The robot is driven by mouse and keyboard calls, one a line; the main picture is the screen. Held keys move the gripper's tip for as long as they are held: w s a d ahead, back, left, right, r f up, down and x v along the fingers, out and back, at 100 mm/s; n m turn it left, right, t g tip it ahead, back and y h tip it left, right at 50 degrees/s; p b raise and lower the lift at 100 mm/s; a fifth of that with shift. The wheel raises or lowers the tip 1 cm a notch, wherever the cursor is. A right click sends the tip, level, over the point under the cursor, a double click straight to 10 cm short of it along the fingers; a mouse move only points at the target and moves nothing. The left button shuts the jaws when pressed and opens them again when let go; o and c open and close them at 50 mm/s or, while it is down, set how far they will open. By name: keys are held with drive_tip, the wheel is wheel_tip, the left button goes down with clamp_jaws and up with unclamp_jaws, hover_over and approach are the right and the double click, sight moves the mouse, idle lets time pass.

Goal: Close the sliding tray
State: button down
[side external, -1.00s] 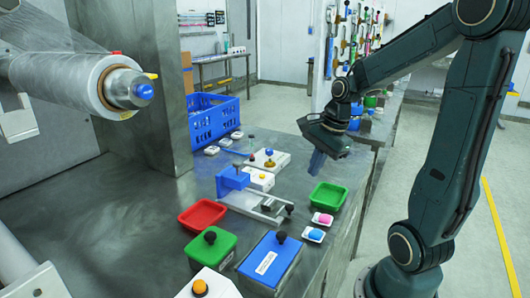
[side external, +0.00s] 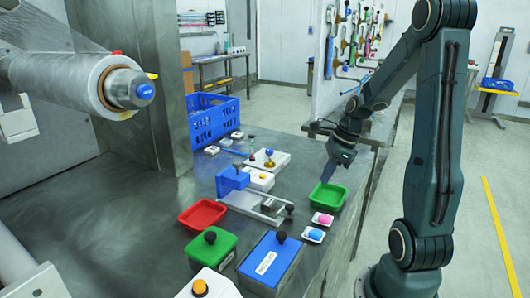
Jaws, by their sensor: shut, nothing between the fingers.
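The metal sliding tray (side external: 266,206) sticks out to the right from under a blue block (side external: 232,180) on the bench. A black knob (side external: 289,208) sits at its outer right end. My gripper (side external: 327,177) points down above the back edge of the open green tray (side external: 328,196), behind and to the right of the knob. It is shut and empty, clear of the sliding tray. Whether its tips touch the green tray cannot be told.
A red tray (side external: 202,214), a green lidded box (side external: 210,246) and a blue lidded box (side external: 270,260) stand in front. Small dishes with pink (side external: 323,219) and blue (side external: 313,234) pieces lie near the bench's right edge. A white box with a yellow knob (side external: 268,160) stands behind.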

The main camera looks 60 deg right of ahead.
drive_tip(key=x, duration=0.8)
drive_tip(key=shift+f, duration=0.25)
drive_tip(key=shift+w+a+f, duration=0.3)
drive_tip(key=shift+w+a, duration=0.15)
drive_tip(key=shift+w, duration=0.35)
drive_tip(key=shift+w+a+f, duration=0.1)
drive_tip(key=shift+w+a, duration=0.15)
drive_tip(key=shift+w, duration=0.3)
drive_tip(key=shift+w+a+f, duration=0.1)
drive_tip(key=shift+w+a, duration=0.15)
drive_tip(key=shift+w, duration=0.25)
drive_tip(key=shift+w, duration=0.1)
approach(260, 201)
drive_tip(key=x, duration=0.5)
drive_tip(key=shift+d, duration=0.1)
drive_tip(key=shift+w, duration=0.1)
drive_tip(key=shift+r, duration=0.1)
